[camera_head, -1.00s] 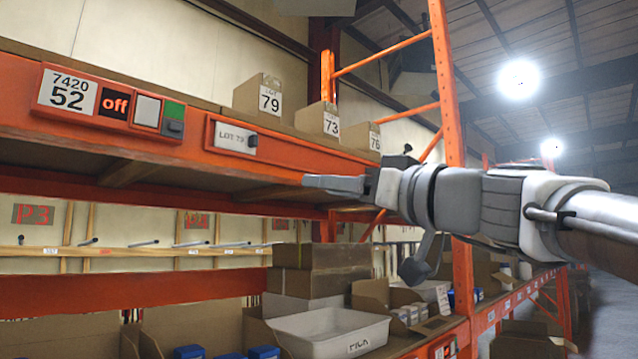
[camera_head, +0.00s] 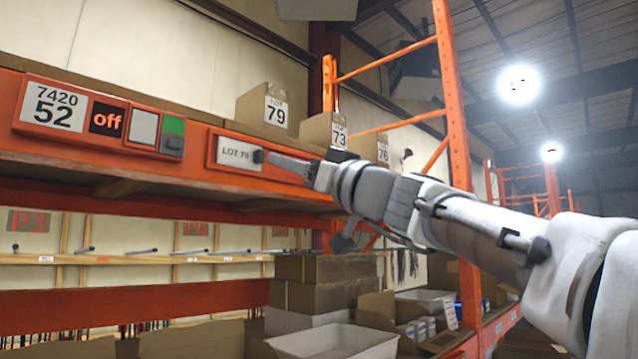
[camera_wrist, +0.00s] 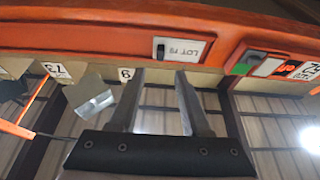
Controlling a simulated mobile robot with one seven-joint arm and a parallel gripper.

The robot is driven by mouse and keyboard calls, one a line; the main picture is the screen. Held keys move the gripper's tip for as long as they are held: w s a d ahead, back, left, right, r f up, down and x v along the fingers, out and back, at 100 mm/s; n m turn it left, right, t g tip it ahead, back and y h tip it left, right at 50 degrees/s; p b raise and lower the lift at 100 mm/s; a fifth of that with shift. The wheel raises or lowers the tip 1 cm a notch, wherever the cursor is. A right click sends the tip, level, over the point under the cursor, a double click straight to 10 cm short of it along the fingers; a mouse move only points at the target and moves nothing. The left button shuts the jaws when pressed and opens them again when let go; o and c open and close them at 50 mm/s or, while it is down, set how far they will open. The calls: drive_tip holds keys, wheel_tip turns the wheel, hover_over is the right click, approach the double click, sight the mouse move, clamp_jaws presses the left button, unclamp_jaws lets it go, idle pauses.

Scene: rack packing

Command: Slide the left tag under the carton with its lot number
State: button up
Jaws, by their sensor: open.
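The white tag (camera_head: 238,153), reading LOT 79, sits at the left end of a holder on the orange beam. A dark knob (camera_head: 258,156) is on its right end. The carton marked 79 (camera_head: 262,112) stands on the shelf above, to the right of the tag. My gripper (camera_head: 270,159) points at the knob from the right; contact cannot be told here. In the wrist view the picture is upside down: my gripper (camera_wrist: 161,73) is open and empty, the knob (camera_wrist: 161,51) lies ahead between the finger lines, and the left finger partly hides the 79 label.
Cartons marked 73 (camera_head: 325,130) and 76 (camera_head: 376,148) stand farther right on the shelf. A panel with 7420 52 and "off" (camera_head: 105,120) is left of the tag. An orange upright (camera_head: 455,130) rises behind my arm. A white bin (camera_head: 335,343) and boxes are below.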

sight(262, 154)
drive_tip(key=p+x, duration=0.3)
drive_tip(key=x, duration=0.4)
drive_tip(key=shift+w+a+p, duration=0.15)
drive_tip(key=shift+a+p, duration=0.05)
drive_tip(key=shift+p, duration=0.1)
clamp_jaws()
idle(1.1)
